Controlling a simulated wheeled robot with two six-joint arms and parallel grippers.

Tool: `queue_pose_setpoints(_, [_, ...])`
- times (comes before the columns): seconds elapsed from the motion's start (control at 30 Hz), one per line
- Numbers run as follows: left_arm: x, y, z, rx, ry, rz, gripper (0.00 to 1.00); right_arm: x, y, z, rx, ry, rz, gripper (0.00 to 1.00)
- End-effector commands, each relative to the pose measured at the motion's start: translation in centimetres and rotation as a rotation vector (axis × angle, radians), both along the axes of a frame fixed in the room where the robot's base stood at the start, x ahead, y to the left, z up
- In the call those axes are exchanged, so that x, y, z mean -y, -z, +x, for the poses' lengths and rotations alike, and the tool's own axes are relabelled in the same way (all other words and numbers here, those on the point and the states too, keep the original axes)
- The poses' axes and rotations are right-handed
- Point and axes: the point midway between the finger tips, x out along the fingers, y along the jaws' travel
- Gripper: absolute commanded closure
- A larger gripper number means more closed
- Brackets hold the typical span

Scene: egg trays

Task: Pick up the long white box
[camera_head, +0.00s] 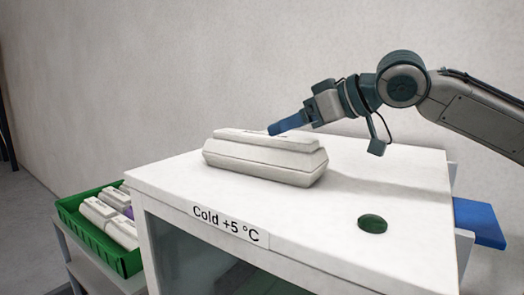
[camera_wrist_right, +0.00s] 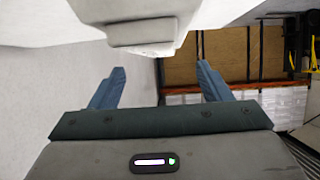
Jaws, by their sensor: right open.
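The long white box (camera_head: 265,157), a closed egg carton with bevelled sides, lies flat on top of the white cold cabinet (camera_head: 404,181). My right gripper (camera_head: 274,128) reaches in from the right, its blue fingers at the far upper edge of the box, right of its middle. In the right wrist view, the two blue fingers of the gripper (camera_wrist_right: 160,85) stand wide apart with nothing between them. The end of the white box (camera_wrist_right: 140,28) shows ahead of them at the top. I cannot tell whether a finger touches it. My left gripper is not in view.
A dark green round button (camera_head: 373,224) sits on the cabinet top at the front right. A green crate (camera_head: 73,218) with several white cartons stands lower at the left. A blue panel (camera_head: 479,222) sticks out at the cabinet's right side. A wall is behind.

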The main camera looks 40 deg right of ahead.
Motion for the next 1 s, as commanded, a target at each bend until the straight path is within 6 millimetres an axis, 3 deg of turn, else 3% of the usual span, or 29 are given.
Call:
queue_pose_setpoints(0.27, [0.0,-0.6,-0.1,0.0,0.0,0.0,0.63,-0.3,0.5,1.1,-0.002,-0.001,0.0,0.29])
queue_pose_setpoints(0.7, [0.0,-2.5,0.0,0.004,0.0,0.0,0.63,-1.1,2.3,4.8,-0.002,0.001,-0.001,0.29])
queue_pose_setpoints(1.0, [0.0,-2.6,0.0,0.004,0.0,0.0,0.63,-1.3,2.5,5.2,0.002,-0.001,0.001,0.29])
